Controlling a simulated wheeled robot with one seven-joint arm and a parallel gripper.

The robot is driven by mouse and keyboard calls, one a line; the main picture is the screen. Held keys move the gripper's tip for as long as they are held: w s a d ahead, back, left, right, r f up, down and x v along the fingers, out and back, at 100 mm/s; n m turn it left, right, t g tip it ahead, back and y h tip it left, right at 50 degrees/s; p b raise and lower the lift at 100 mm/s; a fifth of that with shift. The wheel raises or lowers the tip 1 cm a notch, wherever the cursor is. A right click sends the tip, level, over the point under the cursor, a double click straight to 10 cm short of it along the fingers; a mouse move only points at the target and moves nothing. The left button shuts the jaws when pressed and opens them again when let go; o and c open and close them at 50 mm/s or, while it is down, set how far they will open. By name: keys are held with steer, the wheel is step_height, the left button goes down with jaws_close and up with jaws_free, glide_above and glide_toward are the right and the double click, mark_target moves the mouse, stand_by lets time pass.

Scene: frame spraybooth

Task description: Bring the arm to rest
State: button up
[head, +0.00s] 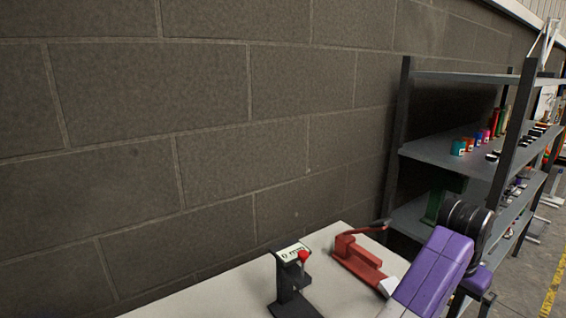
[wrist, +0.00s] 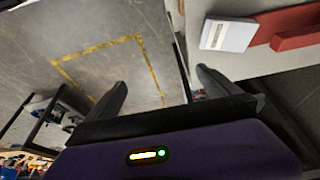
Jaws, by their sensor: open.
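My gripper (wrist: 162,84) shows in the wrist view with its two dark fingers spread apart and nothing between them. Beyond the fingers are grey floor and the edge of a pale worktop. In the head view my purple arm (head: 435,272) is at the lower right, in front of the worktop's right end. The gripper's fingers cannot be made out in the head view.
A white worktop (head: 215,296) holds a black stand (head: 291,280) with a red knob and a red tool (head: 357,262). A grey shelf rack (head: 440,153) with small coloured cans stands behind my arm. A brick wall runs along the left. The wrist view shows open floor with yellow lines.

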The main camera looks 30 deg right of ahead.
steer(key=w+d+r+n+t+h, duration=0.25)
steer(key=d+r+h, duration=0.2)
steer(key=r, duration=0.25)
steer(key=w+d+r+n+t+h, duration=0.1)
steer(key=w+d+r+t+h, duration=0.1)
steer(key=w+d+r+h, duration=0.25)
steer(key=w+a+r+n+t, duration=0.2)
steer(key=a+n+t, duration=0.35)
steer(key=a, duration=0.25)
steer(key=w+a+r+n+t, duration=0.1)
steer(key=a+n+t, duration=0.3)
steer(key=a+t, duration=0.3)
steer(key=s+a+f+n+t+y, duration=0.1)
steer(key=s+a+f+n+y, duration=0.3)
steer(key=a, duration=0.6)
steer(key=s+a+f+n+t+y, duration=0.2)
steer(key=s+a+f+y, duration=0.3)
steer(key=a, duration=0.4)
steer(key=s+a+f+g+y, duration=0.2)
steer(key=s+a+f, duration=0.2)
steer(key=s, duration=0.6)
steer(key=s+a+f+m+g+y, duration=0.1)
steer(key=s+a+f+g+y, duration=0.1)
steer(key=s+a, duration=0.6)
step_height(320, 180, down, 2)
steer(key=shift+s+a+f+m+g, duration=0.15)
steer(key=shift+s+a+m+g, duration=0.2)
steer(key=shift+s+g, duration=0.4)
